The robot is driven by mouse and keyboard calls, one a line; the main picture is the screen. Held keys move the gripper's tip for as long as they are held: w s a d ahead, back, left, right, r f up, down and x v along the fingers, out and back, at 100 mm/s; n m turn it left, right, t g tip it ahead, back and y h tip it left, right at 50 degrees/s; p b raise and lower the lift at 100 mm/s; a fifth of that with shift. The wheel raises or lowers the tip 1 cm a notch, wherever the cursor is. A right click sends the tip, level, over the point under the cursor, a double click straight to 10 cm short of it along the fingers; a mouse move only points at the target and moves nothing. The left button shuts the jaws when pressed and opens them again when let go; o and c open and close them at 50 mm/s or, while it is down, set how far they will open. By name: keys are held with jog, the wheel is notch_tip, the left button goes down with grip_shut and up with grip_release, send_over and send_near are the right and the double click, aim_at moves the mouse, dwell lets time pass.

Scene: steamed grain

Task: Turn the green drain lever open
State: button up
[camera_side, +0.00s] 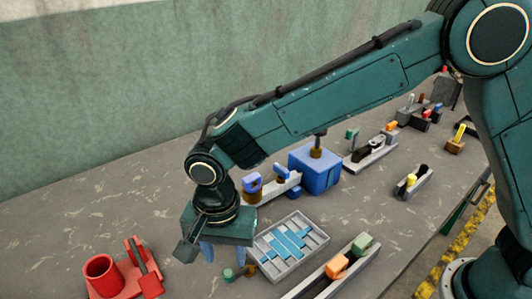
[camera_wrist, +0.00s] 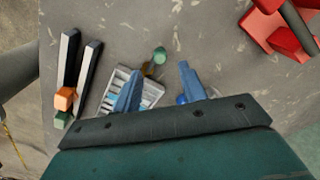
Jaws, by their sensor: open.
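A small green round-ended piece (camera_side: 228,274), which looks like the drain lever, sits low on the table left of the grey tray. It also shows in the wrist view (camera_wrist: 159,54), joined to a brass-coloured part (camera_wrist: 149,69). My gripper (camera_side: 222,252) points down just above and behind this piece in the side view. In the wrist view my gripper (camera_wrist: 157,88) has its two blue fingers spread, with nothing held between them. The green piece lies a little beyond the fingertips there. The lever's exact angle is too small to tell.
The grey tray with blue strips (camera_side: 316,239) stands right of my gripper. A rail with orange and green blocks (camera_side: 321,281) is at the front. A red cup fixture (camera_side: 102,276) stands left. The blue box (camera_side: 318,172) is behind. Bare table separates the red fixture from my gripper.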

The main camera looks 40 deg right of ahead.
aim_at(228, 272)
jog(key=shift+f, duration=2.65)
grip_shut()
